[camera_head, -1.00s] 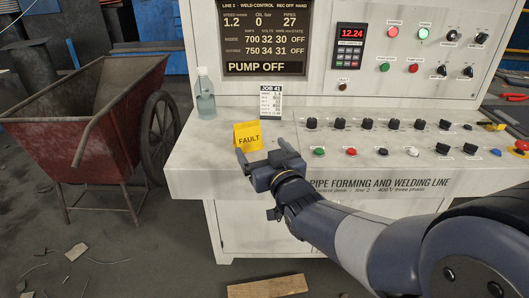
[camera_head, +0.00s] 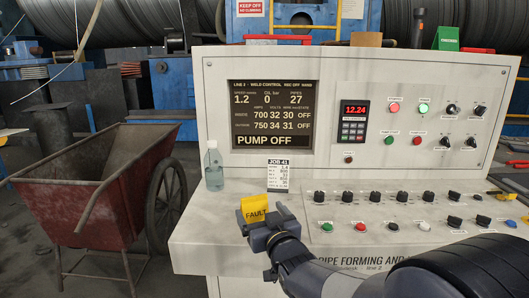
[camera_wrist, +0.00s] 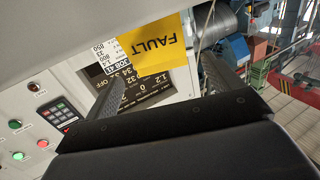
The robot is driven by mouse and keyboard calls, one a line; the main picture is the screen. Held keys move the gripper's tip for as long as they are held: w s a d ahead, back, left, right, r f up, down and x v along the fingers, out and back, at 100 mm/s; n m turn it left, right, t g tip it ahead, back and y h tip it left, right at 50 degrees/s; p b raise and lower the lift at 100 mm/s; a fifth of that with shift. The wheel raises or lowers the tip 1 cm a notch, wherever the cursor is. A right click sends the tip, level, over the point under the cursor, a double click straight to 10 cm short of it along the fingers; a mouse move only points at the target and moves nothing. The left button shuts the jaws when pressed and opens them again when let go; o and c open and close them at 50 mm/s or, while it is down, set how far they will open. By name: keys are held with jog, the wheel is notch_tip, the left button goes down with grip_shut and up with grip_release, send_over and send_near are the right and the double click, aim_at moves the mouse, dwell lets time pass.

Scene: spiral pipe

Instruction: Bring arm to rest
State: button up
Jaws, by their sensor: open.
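My gripper (camera_head: 261,214) is open over the front ledge of the control console. Its two fingers also show spread apart in the wrist view (camera_wrist: 160,75). A yellow FAULT sign (camera_head: 255,205) stands on the ledge just beyond the fingers, its lower part hidden by the gripper. In the wrist view the sign (camera_wrist: 150,42) appears upside down beyond the gap between the fingers. I cannot tell whether a finger touches it. My arm reaches in from the lower right, bent low over the ledge.
The console ledge (camera_head: 205,228) carries a clear bottle (camera_head: 213,170), a white job card (camera_head: 278,175) and rows of knobs (camera_head: 385,197). The console's upright panel (camera_head: 216,110) rises behind. A red wheelbarrow (camera_head: 90,190) stands left on the floor.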

aim_at(255, 204)
jog(key=x, duration=0.6)
jog(key=shift+f, duration=0.1)
notch_tip(255, 204, up, 2)
jog(key=shift+s+r, duration=0.1)
jog(key=shift+s, duration=0.05)
jog(key=shift+r+p, duration=0.3)
